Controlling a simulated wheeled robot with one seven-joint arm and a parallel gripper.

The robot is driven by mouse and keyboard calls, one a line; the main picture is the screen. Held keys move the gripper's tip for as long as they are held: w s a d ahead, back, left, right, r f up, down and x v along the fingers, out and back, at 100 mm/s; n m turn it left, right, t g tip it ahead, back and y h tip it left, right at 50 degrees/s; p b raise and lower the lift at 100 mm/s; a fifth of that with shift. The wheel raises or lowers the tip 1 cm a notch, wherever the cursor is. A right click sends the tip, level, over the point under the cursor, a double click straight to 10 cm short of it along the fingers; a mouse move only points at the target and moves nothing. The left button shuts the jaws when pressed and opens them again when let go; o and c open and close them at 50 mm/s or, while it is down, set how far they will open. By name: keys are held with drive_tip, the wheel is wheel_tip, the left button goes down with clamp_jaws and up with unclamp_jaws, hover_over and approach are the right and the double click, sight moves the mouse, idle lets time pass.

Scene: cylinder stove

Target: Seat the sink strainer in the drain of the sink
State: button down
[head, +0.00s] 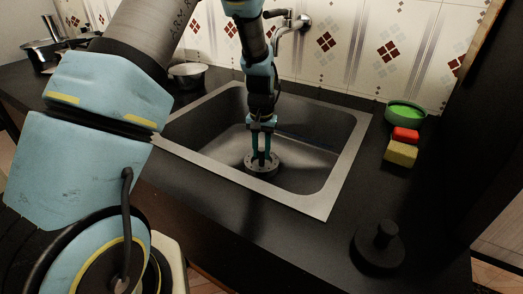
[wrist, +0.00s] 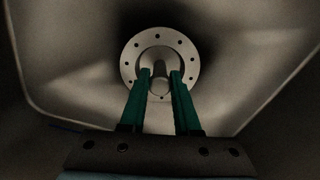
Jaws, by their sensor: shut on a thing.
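The sink strainer (head: 262,170) is a round grey disc with small holes around its rim and a short upright post in its middle. It is low in the sink (head: 337,185), near the basin floor. In the wrist view, the strainer (wrist: 130,58) appears below my fingers, with its post between the fingertips. My gripper (head: 261,157) points down into the basin and is shut on the post; it also shows in the wrist view (wrist: 160,76). The drain is hidden under the strainer, and I cannot tell whether the strainer is fully seated.
A black disc with a knob (head: 380,248) stands on the counter at front right. A green bowl (head: 406,112), a red block (head: 405,134) and a yellow sponge (head: 401,153) sit right of the sink. The faucet (head: 290,30) is behind it, and a metal pot (head: 187,76) is at back left.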

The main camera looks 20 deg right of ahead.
sight(261, 149)
drive_tip(key=shift+f+b, duration=0.65)
drive_tip(key=shift+f, duration=0.8)
drive_tip(key=c, duration=0.5)
unclamp_jaws()
drive_tip(key=shift+c, duration=0.2)
wheel_tip(261, 149, up, 11)
drive_tip(key=shift+f, duration=0.1)
drive_tip(key=a+r+n+p, duration=0.25)
drive_tip(key=a+r, duration=0.25)
drive_tip(key=a, duration=0.3)
drive_tip(key=a+r+n+p, duration=0.1)
drive_tip(key=a+r+p, duration=0.3)
drive_tip(key=a, duration=0.5)
drive_tip(key=s+a+r+n+p, duration=0.1)
drive_tip(key=s+a+r, duration=0.2)
drive_tip(key=a, duration=0.3)
drive_tip(key=s+a+r+n+t+p, duration=0.1)
drive_tip(key=s+a+r+p, duration=0.1)
drive_tip(key=s+a, duration=0.4)
drive_tip(key=shift+a+r+t, duration=0.3)
drive_tip(key=shift+a+r, duration=0.2)
drive_tip(key=shift+r, duration=0.05)
